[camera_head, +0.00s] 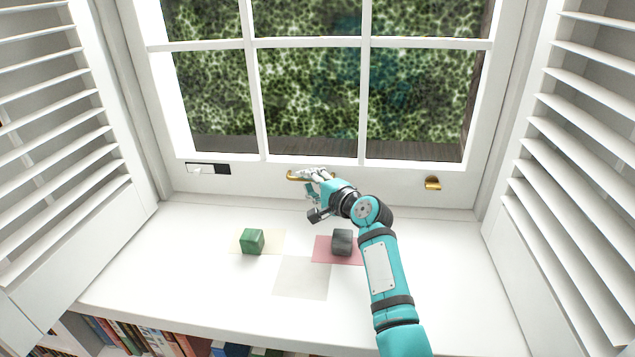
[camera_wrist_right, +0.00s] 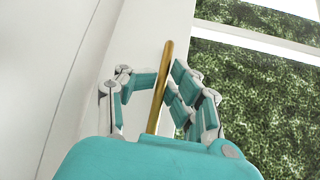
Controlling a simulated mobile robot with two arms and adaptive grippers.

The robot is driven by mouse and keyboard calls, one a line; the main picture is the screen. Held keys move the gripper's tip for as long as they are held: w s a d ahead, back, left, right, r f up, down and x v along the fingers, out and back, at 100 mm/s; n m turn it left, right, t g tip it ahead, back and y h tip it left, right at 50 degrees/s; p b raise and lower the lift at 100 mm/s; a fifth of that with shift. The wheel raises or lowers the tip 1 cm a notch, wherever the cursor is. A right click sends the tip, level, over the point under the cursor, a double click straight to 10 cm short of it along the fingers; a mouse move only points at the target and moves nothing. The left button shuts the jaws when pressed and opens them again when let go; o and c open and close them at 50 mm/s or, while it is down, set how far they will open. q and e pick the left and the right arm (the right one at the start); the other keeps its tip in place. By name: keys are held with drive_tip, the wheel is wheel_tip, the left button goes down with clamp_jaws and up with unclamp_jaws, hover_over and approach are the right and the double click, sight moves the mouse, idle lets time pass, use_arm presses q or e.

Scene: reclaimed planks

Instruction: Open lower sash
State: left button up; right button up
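The lower sash (camera_head: 238,177) is a white-framed window with several panes; its bottom rail is down close to the white sill. In the right wrist view the handle's brass bar (camera_wrist_right: 160,88) runs between the two fingers of my right gripper (camera_wrist_right: 164,82). The fingers are bent inward close on both sides of the bar, and appear shut on it. My left gripper is not in view.
A green cube (camera_head: 252,241) and a dark grey cube (camera_head: 342,242) stand on coloured patches on the sill (camera_head: 205,280). A second brass fitting (camera_head: 433,183) and a dark slot (camera_head: 208,169) are on the rail. Louvred shutters flank both sides. Books (camera_head: 130,335) are below.

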drive_tip(key=shift+s+d+r, duration=0.1)
drive_tip(key=shift+s+d, duration=0.15)
drive_tip(key=shift+s, duration=0.2)
clamp_jaws()
drive_tip(key=shift+w+a, duration=0.5)
drive_tip(key=shift+a, duration=0.15)
